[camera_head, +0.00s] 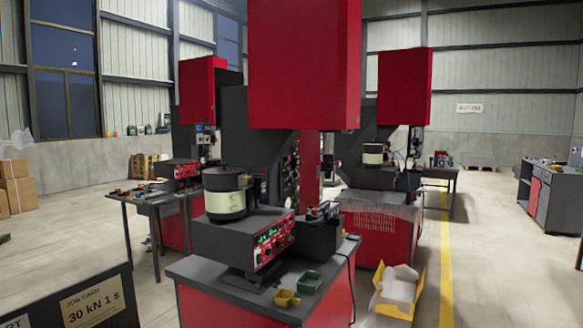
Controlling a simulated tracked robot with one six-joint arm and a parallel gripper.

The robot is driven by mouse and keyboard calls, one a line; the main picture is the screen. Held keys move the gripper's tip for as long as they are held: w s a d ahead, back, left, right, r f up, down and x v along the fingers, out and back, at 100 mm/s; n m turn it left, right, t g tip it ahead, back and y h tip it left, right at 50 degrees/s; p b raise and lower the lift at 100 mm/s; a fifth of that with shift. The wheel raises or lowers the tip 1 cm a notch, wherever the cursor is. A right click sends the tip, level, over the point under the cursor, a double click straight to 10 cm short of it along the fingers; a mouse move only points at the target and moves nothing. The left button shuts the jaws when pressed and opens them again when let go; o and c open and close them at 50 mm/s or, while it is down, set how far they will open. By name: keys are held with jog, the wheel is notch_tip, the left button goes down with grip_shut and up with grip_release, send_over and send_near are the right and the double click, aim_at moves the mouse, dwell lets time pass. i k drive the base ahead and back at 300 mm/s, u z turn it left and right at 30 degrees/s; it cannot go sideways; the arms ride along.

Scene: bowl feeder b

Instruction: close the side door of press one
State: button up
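A large press with a red head (300,60) and a dark grey frame (240,140) stands in the middle. Two more presses with red heads stand behind it, one at the left (203,90) and one at the right (405,87). No label shows which is press one. A narrow upright red panel (311,170) shows below the middle head, beside dark inner parts. It may be a side door standing open, but I cannot tell for sure. My gripper is not in view.
A bowl feeder (225,195) and control box (268,245) sit on the front cabinet, with a yellow bin (287,299) and a green bin (309,282). A yellow box (398,290) lies on the floor. Clear floor runs along the yellow line (446,260).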

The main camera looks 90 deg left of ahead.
aim_at(309, 145)
jog(key=u, duration=2.15)
jog(key=i, duration=3.1)
